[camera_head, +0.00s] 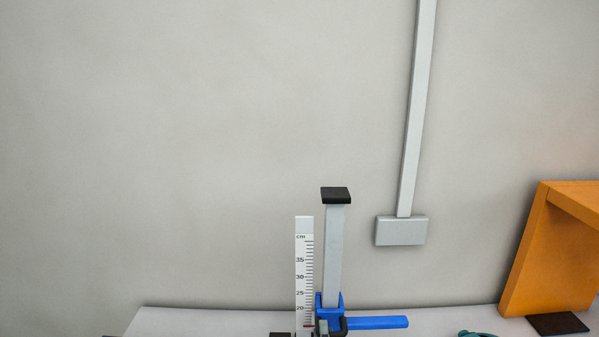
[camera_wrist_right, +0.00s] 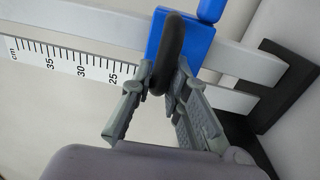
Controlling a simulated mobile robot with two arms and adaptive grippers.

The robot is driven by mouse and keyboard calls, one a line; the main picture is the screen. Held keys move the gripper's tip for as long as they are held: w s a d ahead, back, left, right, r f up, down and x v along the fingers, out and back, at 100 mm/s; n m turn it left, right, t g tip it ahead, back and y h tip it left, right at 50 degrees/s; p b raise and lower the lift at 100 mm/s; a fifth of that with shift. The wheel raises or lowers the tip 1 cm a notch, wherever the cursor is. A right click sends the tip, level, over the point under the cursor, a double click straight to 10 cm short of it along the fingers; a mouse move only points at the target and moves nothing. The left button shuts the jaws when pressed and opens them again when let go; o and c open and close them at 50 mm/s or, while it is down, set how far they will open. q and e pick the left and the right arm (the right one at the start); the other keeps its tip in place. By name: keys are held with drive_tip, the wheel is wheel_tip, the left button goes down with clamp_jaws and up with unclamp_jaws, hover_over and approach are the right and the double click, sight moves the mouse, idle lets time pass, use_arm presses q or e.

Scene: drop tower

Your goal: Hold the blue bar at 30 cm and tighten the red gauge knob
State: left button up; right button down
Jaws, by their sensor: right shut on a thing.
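The blue bar (camera_head: 378,322) sticks out to the right, level, from a blue carriage (camera_head: 328,300) on the grey post. The carriage also shows in the wrist view (camera_wrist_right: 199,47). Beside the post is a white cm ruler (camera_head: 304,262); the carriage is low, around its 20 mark. A small red pointer (camera_head: 309,326) lies across the ruler near there. My right gripper (camera_wrist_right: 163,80) is shut on a black rounded part (camera_wrist_right: 170,45) at the carriage. In the head view, the gripper is mostly cut off by the bottom edge. No red knob is discernible. My left gripper is out of view.
A black cap (camera_head: 336,195) tops the post. An orange stand (camera_head: 528,262) is at the right, with a dark pad (camera_head: 558,324) by it. A teal object (camera_head: 477,334) shows at the bottom edge. The table's left part (camera_head: 200,322) looks clear.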

drive_tip(key=shift+r, duration=0.15)
drive_tip(key=shift+r, duration=2.35)
drive_tip(key=shift+a+r, duration=0.2)
drive_tip(key=shift+r, duration=0.05)
